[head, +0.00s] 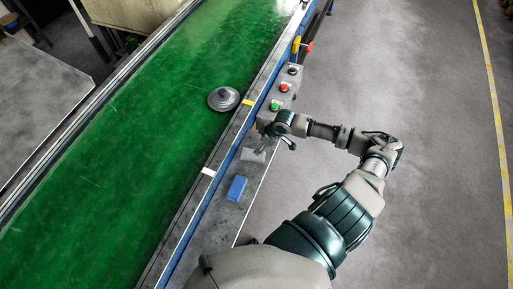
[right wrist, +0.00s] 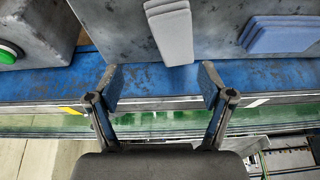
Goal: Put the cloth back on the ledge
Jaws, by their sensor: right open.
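A grey folded cloth (head: 252,155) lies flat on the grey metal ledge (head: 214,236) beside the conveyor; it also shows at the top of the right wrist view (right wrist: 172,36). A blue folded piece (head: 237,188), cloth or pad, lies on the same ledge nearer to me, and at the upper right of the right wrist view (right wrist: 280,35). My right gripper (head: 265,142) is open and empty beside the grey cloth. In the right wrist view the spread fingers (right wrist: 160,80) have nothing between them. My left gripper is out of view.
A control box (head: 283,92) with green, red and black buttons stands on the ledge just beyond my gripper. A dark round lid-like thing (head: 223,98) rests on the green belt (head: 130,160). The floor at right is clear.

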